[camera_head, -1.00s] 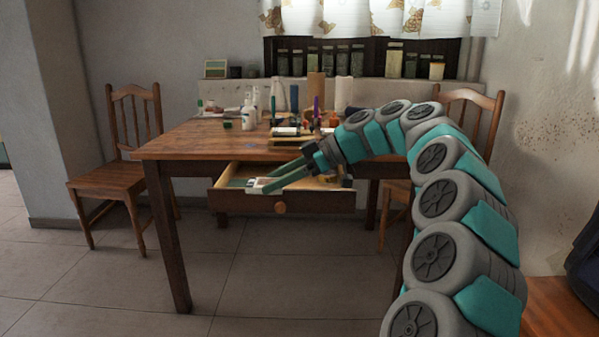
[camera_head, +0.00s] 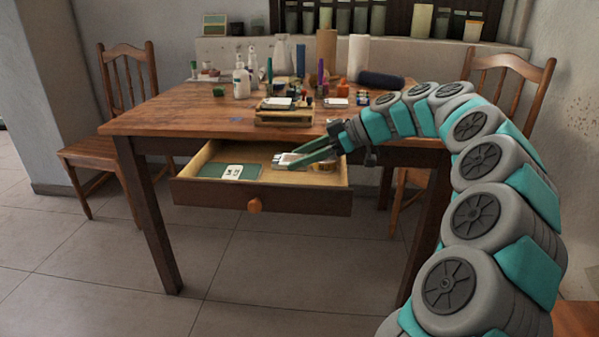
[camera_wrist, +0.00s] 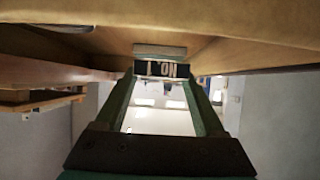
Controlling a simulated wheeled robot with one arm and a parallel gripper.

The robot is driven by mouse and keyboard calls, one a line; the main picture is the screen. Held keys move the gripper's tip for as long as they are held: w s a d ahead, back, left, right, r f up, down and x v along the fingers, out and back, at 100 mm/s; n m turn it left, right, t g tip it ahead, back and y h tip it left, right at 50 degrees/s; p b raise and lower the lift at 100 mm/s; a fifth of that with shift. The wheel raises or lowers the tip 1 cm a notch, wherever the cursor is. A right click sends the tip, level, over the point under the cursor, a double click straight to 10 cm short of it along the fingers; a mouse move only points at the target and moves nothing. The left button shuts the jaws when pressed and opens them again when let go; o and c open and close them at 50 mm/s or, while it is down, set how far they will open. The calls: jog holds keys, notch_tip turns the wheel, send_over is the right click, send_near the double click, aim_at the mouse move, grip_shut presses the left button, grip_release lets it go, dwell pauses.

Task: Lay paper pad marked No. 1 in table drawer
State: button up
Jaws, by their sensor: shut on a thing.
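The paper pad (camera_wrist: 160,52) shows at the fingertips in the wrist view, with a dark label reading "No. 1" upside down. In the head view the pad (camera_head: 287,158) is a small pale block. My gripper (camera_head: 284,161) is shut on it and holds it over the right part of the open table drawer (camera_head: 310,202). I cannot tell whether the pad touches the drawer floor. The drawer is pulled out from the wooden table (camera_head: 170,118). My fingers hide part of its right side.
A green mat (camera_head: 210,168) with a white card (camera_head: 233,171) lies in the drawer's left part. Small items lie at its right end. Bottles, rolls and a wooden stand (camera_head: 285,122) crowd the tabletop above. Chairs stand at both sides.

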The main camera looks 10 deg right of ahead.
aim_at(302, 175)
jog(key=shift+f, duration=2.25)
jog(key=shift+f, duration=0.2)
jog(key=o, duration=1.4)
jog(key=shift+c, duration=0.2)
jog(key=shift+r, duration=0.15)
jog(key=shift+r, duration=0.15)
jog(key=v, duration=1.1)
jog(key=shift+d+b, duration=0.35)
jog(key=shift+d, duration=0.05)
jog(key=shift+s+r, duration=0.1)
jog(key=shift+s, duration=0.05)
